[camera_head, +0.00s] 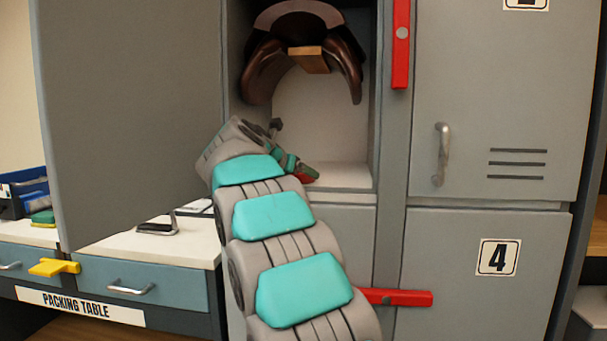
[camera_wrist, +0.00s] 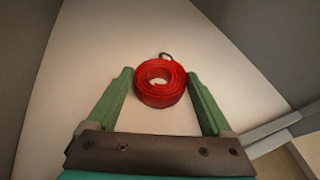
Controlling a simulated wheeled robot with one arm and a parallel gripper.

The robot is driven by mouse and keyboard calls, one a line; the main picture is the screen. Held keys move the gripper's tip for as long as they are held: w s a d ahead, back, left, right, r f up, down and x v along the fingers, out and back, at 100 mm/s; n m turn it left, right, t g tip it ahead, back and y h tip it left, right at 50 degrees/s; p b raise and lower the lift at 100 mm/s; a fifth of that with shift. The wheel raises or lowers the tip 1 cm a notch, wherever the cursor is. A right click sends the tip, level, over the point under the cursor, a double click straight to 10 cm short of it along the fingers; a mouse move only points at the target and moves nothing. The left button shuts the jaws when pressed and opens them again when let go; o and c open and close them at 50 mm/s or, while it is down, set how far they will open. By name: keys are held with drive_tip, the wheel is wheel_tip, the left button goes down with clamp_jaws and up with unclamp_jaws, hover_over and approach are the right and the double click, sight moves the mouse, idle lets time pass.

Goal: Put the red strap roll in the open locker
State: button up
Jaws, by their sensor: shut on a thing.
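The red strap roll (camera_wrist: 160,97) is a coiled ring with a dark loop at its far edge. My gripper (camera_wrist: 159,76) is shut on it, one green fingertip on each side. In the head view, my gripper (camera_head: 296,165) reaches into the lower part of the open locker (camera_head: 345,178), and a bit of the red roll (camera_head: 307,174) shows at its tip. The roll is over the locker's pale floor; I cannot tell whether it touches it. My arm hides the locker's lower left.
A brown saddle (camera_head: 300,22) sits on a wooden bracket (camera_head: 310,62) above my gripper. The open grey door (camera_head: 130,110) stands at left. The packing table (camera_head: 110,245) holds a dark device (camera_head: 157,228). Locker 4 (camera_head: 480,290) is closed. Red latch bars (camera_head: 401,45) are on the frame.

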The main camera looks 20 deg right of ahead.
drive_tip(key=o, duration=1.3)
drive_tip(key=shift+f, duration=0.1)
drive_tip(key=b+v, duration=0.1)
drive_tip(key=v, duration=1)
drive_tip(key=shift+w+b, duration=0.1)
drive_tip(key=shift+b, duration=0.25)
drive_tip(key=shift+s+a+r, duration=0.35)
